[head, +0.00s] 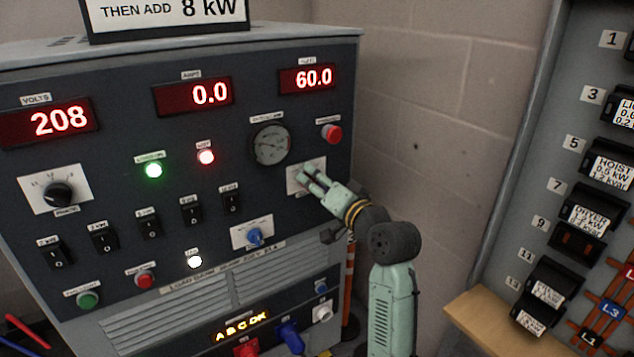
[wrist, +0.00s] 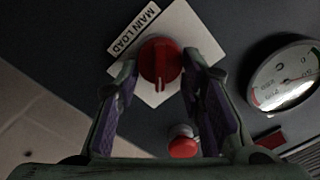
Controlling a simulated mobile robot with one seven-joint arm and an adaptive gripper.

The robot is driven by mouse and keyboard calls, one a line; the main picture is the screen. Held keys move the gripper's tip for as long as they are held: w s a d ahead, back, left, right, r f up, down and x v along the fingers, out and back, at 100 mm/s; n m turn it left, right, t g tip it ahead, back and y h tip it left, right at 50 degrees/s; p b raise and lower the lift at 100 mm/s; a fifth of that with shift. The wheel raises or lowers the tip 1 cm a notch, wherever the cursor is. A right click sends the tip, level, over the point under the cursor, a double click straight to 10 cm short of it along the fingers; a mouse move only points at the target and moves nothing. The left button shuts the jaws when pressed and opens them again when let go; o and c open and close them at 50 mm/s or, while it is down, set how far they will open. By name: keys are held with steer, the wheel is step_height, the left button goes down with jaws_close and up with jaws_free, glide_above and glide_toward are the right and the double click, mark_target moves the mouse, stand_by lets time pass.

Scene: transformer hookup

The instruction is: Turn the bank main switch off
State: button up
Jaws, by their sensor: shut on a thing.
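The bank main switch is a red rotary knob (wrist: 160,62) on a white plate (wrist: 205,45) labelled MAIN LOAD in the wrist view. A dark line on the knob runs down from its middle in that view. My gripper (wrist: 160,72) has one finger on each side of the knob and is shut on it. In the head view my gripper (head: 308,174) reaches the right part of the grey load bank panel (head: 120,245). There it hides the knob, and only part of the white plate (head: 294,182) shows.
A red push button (head: 332,134) and a round gauge (head: 271,145) are close to my gripper. A blue knob (head: 255,237) sits below. Displays read 208, 0.0 and 60.0. Green (head: 153,170) and red (head: 206,157) lamps glow. A breaker panel (head: 535,130) stands at the right.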

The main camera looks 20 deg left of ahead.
steer(key=n+b, duration=0.3)
steer(key=n, duration=0.1)
steer(key=shift+s+f+b, duration=0.1)
steer(key=shift+b, duration=0.3)
steer(key=shift+s+a+n+b, duration=0.1)
steer(key=shift+s+n+b, duration=0.05)
steer(key=shift+n+b, duration=1.85)
steer(key=shift+s+a+n+b, duration=0.15)
steer(key=shift+n+b, duration=1.25)
steer(key=shift+n, duration=1.15)
steer(key=shift+s+a+n+b, duration=0.1)
steer(key=shift+n+b, duration=1.6)
steer(key=shift+n, duration=0.55)
steer(key=o, duration=1.1)
